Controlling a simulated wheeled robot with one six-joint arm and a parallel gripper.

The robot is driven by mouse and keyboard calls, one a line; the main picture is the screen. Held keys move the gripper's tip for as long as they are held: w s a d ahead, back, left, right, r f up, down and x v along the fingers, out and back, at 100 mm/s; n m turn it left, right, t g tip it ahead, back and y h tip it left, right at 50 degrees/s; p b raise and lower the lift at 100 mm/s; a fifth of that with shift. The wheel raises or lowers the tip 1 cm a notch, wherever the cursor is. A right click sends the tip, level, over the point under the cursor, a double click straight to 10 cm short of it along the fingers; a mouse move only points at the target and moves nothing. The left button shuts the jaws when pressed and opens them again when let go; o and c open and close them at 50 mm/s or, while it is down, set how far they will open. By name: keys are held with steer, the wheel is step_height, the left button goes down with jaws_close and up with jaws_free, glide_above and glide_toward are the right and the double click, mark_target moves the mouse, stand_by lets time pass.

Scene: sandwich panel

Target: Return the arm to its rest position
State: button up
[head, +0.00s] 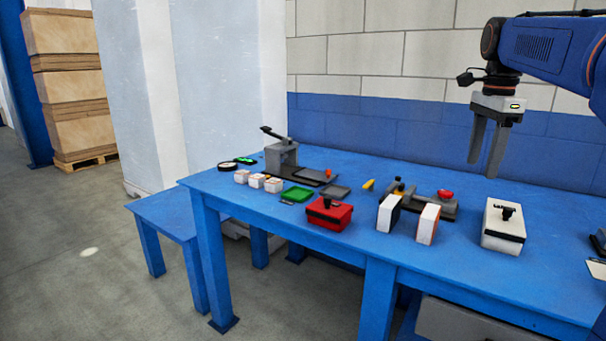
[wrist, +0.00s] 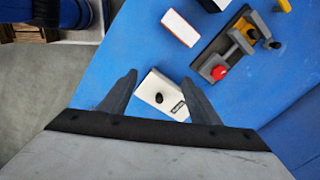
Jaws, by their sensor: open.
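My gripper (head: 484,150) hangs from the blue arm at the upper right of the head view, fingers pointing down. It is high above the blue table (head: 270,222), apart from everything on it. In the wrist view its two fingers (wrist: 158,95) are spread with nothing between them at their own height. A white box with a black knob (head: 503,226) stands on the table below and to the right of the gripper in the head view. The same white box shows beyond the fingertips in the wrist view (wrist: 152,88).
A wall rises behind. Air around the gripper is clear.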

steer(key=s+a+f+n+t, duration=0.1)
steer(key=s+a+f+n, duration=0.3)
steer(key=s+f, duration=0.5)
steer(key=s+a+f+n+t, duration=0.1)
steer(key=s+a+f+n, duration=0.3)
steer(key=s+f+n, duration=0.4)
steer(key=s+a+f+n+t, duration=0.2)
steer(key=s+a+f+n, duration=0.2)
steer(key=s+f, duration=0.5)
step_height(320, 180, down, 2)
steer(key=n, duration=0.2)
steer(key=shift+s+a+n, duration=0.2)
steer(key=shift+s+n, duration=0.1)
steer(key=shift+n, duration=0.1)
